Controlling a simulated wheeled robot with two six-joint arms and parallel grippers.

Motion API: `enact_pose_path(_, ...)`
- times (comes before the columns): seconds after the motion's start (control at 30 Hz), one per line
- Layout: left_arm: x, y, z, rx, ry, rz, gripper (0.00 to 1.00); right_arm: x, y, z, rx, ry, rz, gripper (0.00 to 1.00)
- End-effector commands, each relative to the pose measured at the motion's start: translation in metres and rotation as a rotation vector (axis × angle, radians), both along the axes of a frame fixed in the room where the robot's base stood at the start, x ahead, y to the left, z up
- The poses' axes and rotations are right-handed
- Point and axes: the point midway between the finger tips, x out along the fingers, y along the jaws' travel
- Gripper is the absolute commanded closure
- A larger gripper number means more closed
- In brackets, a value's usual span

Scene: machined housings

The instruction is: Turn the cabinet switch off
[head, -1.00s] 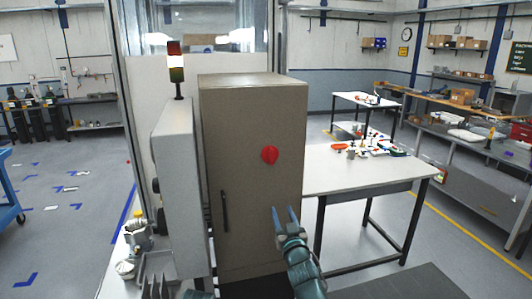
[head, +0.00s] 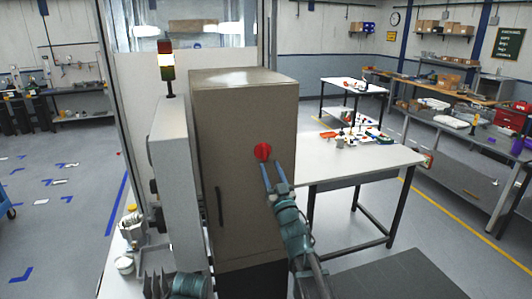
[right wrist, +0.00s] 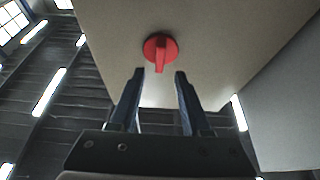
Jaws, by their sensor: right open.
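The cabinet switch is a red round knob (head: 263,152) with a raised grip bar, on the front of the tall beige-brown cabinet (head: 236,115). In the right wrist view the knob (right wrist: 158,47) shows its bar upright in the picture. My right gripper (head: 272,164) is open and empty, just below the knob in the head view. In the right wrist view its two fingertips (right wrist: 160,73) stand apart on either side of the bar's lower end; contact cannot be made out. A teal part of my left arm shows at the bottom edge; the left gripper is not clearly visible.
A dark handle (head: 220,206) is on the cabinet's left side. A grey box (head: 180,180) with a signal tower (head: 167,68) stands left of it. A white table (head: 350,165) with small parts stands right. Open floor lies to the left.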

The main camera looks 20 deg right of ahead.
Motion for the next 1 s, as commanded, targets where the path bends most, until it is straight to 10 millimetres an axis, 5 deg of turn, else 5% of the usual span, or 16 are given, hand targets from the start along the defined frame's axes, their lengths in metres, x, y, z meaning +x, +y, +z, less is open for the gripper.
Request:
enact_pose_path(0.3,0.0,0.0,0.019,-0.001,0.0,0.004,0.5,0.044,0.001,0.019,0.0,0.0,0.0,0.53)
enact_pose_path(0.77,0.0,0.0,0.021,-0.001,0.0,0.004,0.5,0.051,0.002,0.021,0.0,0.001,0.0,0.53)
enact_pose_path(1.0,0.0,0.0,0.021,-0.001,0.0,0.004,0.5,0.051,0.002,0.021,0.0,0.001,0.0,0.94)
